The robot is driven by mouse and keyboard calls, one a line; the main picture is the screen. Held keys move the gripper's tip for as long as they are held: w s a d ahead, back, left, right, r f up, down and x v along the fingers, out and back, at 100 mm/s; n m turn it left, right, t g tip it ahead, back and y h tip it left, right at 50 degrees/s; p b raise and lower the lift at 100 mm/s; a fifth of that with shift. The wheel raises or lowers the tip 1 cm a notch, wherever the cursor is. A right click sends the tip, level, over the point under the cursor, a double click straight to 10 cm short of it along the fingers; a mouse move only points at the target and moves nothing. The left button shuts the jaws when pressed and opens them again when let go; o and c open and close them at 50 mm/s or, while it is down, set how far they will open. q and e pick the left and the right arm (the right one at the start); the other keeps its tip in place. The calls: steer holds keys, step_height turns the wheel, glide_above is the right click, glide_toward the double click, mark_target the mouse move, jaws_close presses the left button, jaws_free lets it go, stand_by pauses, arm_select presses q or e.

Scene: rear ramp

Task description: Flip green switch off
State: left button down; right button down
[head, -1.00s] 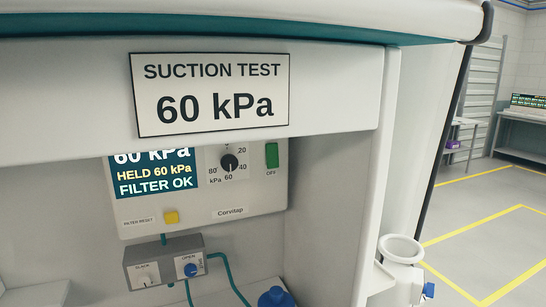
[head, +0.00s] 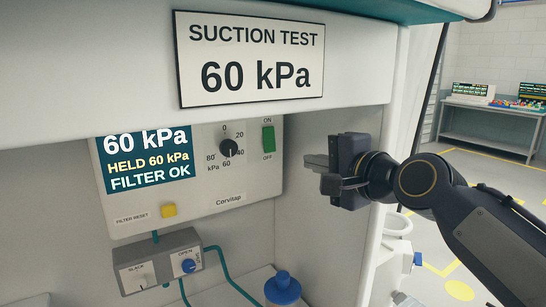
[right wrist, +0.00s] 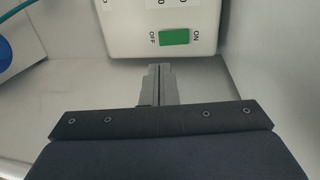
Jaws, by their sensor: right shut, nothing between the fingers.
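The green switch (head: 268,139) is on the upper right of the white suction unit's front panel (head: 243,190), with ON printed above it and OFF below. In the right wrist view the green switch (right wrist: 174,37) lies just ahead of the fingertips, between the OFF and ON labels. My right gripper (head: 318,172) is shut and empty, to the right of the panel and slightly below the switch's height. It also shows in the right wrist view (right wrist: 159,70), with a gap to the panel. Which way the switch is tipped is unclear. My left gripper is not in view.
A dial (head: 228,148), a screen (head: 148,158) and a yellow button (head: 168,210) share the panel. A grey valve box (head: 157,262) with teal hoses is below. The SUCTION TEST sign (head: 250,60) hangs above.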

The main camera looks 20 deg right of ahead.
mark_target(267, 153)
steer(key=p+x, duration=0.3)
steer(key=x, duration=1.1)
steer(key=shift+p, duration=0.35)
